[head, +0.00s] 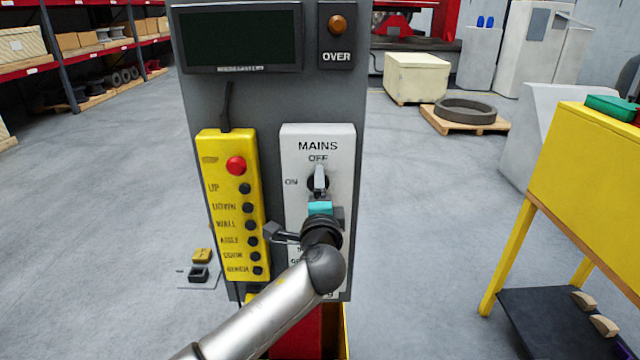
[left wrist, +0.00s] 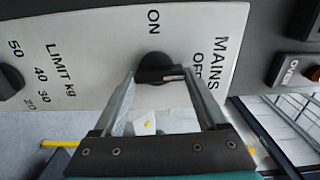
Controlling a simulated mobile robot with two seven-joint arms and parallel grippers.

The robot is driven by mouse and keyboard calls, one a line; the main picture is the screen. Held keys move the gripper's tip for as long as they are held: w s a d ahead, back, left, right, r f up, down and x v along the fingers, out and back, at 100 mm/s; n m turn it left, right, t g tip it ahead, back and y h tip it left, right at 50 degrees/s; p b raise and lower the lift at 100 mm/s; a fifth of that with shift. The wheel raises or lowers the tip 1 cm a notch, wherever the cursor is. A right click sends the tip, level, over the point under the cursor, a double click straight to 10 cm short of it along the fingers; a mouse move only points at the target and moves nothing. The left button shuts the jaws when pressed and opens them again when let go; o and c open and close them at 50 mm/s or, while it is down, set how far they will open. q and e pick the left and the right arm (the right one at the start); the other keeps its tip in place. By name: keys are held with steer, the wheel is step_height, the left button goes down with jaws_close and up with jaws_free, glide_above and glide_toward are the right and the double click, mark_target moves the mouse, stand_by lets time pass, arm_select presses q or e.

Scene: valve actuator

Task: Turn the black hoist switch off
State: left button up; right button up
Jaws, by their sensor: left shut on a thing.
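The black hoist switch (left wrist: 158,68) is a round knob on the white MAINS panel (left wrist: 95,25). In the left wrist view its pale mark points right, toward the OFF label; ON is printed to its side. In the head view the switch (head: 311,184) is partly hidden by my left gripper (head: 320,176), with OFF above and ON to the left. My left gripper (left wrist: 160,80) has one finger on each side of the knob and is shut on it. My right gripper is in neither view.
A yellow button pendant (head: 230,205) with a red button hangs left of the panel. A second black knob (left wrist: 10,80) sits by the LIMIT kg scale. A dark screen (head: 240,38) and an OVER lamp (head: 337,25) are above. A yellow table (head: 585,160) stands at right.

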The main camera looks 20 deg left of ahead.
arm_select(q)
steer(key=shift+m, duration=0.3)
steer(key=o, duration=1.3)
steer(key=b+v, duration=0.2)
steer(key=v, duration=1.3)
steer(key=shift+s+d, duration=0.1)
steer(key=shift+s, duration=0.05)
